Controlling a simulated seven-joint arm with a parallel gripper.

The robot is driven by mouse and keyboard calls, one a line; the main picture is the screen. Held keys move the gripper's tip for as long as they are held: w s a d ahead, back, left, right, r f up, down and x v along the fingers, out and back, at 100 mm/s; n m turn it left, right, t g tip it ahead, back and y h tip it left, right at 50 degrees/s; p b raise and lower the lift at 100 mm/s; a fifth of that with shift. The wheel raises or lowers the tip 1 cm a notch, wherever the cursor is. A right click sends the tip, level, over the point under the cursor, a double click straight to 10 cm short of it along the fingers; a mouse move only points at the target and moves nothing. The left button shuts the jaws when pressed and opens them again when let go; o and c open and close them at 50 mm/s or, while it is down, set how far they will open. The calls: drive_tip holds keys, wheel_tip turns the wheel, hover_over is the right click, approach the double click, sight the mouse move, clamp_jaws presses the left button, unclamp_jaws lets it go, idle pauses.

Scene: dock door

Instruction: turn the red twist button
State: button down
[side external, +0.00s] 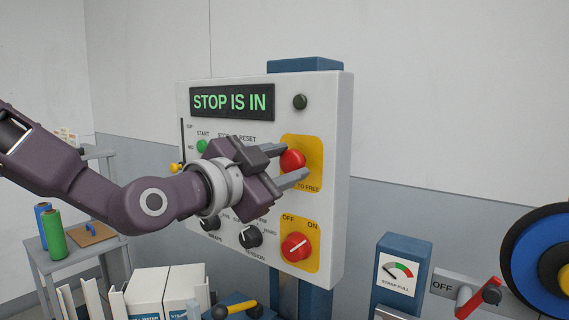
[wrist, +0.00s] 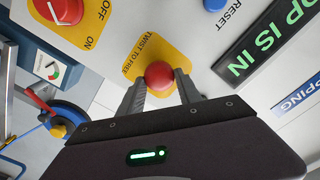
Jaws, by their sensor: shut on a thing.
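The red twist button (side external: 292,161) is a round mushroom head on a yellow plate (side external: 315,155) at the right of the white control panel (side external: 335,120). My gripper (side external: 294,165) reaches it from the left, with one finger above and one below. In the wrist view the red button (wrist: 159,75) sits between the fingertips of my gripper (wrist: 160,87), which is shut on it. The plate beside it reads "TWIST TO FREE" in the wrist view. The panel's display (side external: 232,102) reads "STOP IS IN" in green.
A red OFF/ON rotary switch (side external: 296,247) on a yellow plate is below the button. Black knobs (side external: 249,236) and a green start button (side external: 202,146) are also on the panel. A blue gauge box (side external: 398,275) and a red-handled lever (side external: 480,298) stand at lower right.

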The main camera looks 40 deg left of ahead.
drive_tip(key=c, duration=0.8)
unclamp_jaws()
drive_tip(key=shift+c, duration=0.2)
drive_tip(key=s, duration=0.7)
drive_tip(key=s+a+f+n+g, duration=0.4)
drive_tip(key=s+f+g, duration=0.2)
drive_tip(key=s, duration=0.5)
drive_tip(key=s+a+f+n+g, duration=0.4)
drive_tip(key=s+f+g, duration=0.2)
drive_tip(key=s+f, duration=0.5)
drive_tip(key=shift+s+a+f, duration=0.25)
drive_tip(key=shift+a, duration=0.1)
